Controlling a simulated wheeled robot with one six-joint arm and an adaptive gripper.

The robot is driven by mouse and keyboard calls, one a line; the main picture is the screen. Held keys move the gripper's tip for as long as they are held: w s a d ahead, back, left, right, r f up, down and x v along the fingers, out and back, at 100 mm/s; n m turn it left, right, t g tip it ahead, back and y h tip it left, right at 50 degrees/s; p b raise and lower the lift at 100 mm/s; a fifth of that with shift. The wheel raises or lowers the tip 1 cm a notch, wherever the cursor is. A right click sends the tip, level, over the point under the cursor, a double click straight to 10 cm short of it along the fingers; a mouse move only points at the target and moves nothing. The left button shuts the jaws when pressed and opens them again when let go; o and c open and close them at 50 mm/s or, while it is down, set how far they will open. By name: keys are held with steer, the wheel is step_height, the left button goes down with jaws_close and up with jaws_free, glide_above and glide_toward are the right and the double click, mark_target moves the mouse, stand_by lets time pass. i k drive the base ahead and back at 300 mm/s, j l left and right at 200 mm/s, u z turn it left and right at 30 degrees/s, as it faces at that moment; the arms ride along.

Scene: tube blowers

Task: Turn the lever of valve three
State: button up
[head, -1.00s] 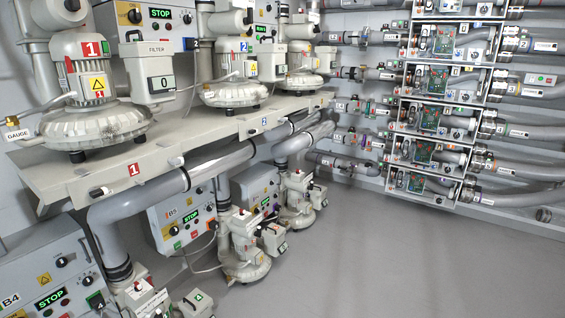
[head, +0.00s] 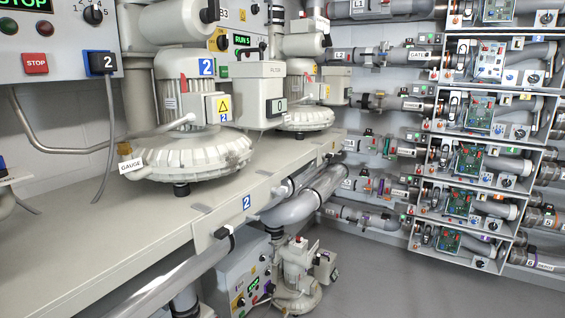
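I cannot pick out valve three for certain. A small dark fitting (head: 330,157) shows at the far end of the shelf's front edge, too small to read as a lever. Nearer, a valve with a black lever (head: 222,236) sits on the shelf front beside a blue label 2 (head: 246,202). My gripper is in no part of the view.
A beige shelf (head: 95,235) bears the blower marked 2 (head: 190,150) and another blower (head: 305,118) behind it. Grey pipes run below it. A rack of circuit panels (head: 470,190) stands at the right. Grey floor (head: 400,280) is free at the lower right.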

mark_target(326, 42)
steer(key=i+z, duration=0.1)
steer(key=i, duration=0.55)
steer(key=i+j+z, duration=0.1)
steer(key=i, duration=0.5)
steer(key=i+l, duration=0.15)
steer(key=i+l+u, duration=0.1)
steer(key=l, duration=0.3)
